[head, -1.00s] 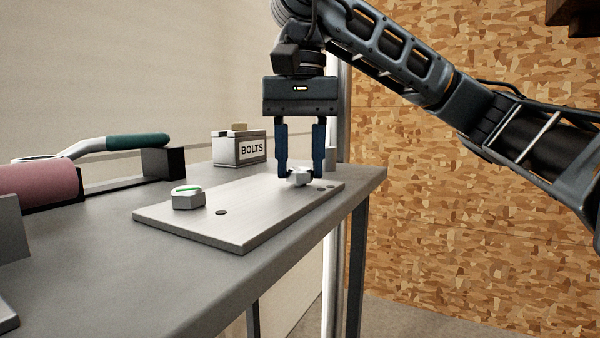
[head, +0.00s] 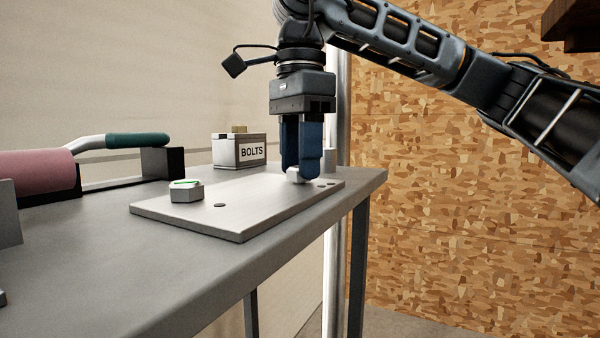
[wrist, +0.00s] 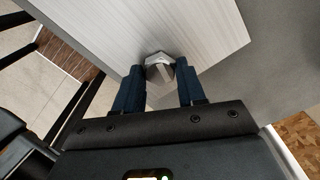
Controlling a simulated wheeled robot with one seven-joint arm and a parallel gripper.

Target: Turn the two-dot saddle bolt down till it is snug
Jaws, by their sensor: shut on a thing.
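The two-dot saddle bolt (head: 296,175) is a pale hex head near the right end of a flat metal plate (head: 250,207), beside two dark dots. My gripper (head: 300,180) points down and is shut on it, and its blue fingers hide much of it. In the wrist view the bolt head (wrist: 159,70) sits between the two fingertips. Whether its underside touches the plate is hidden. A second hex bolt (head: 186,192) with a green mark on top stands at the plate's left end, beside one dark dot.
The plate lies on a grey bench (head: 100,255). A box labelled BOLTS (head: 239,151) stands behind it. A small grey cylinder (head: 329,160) is behind my fingers. The bench front is clear.

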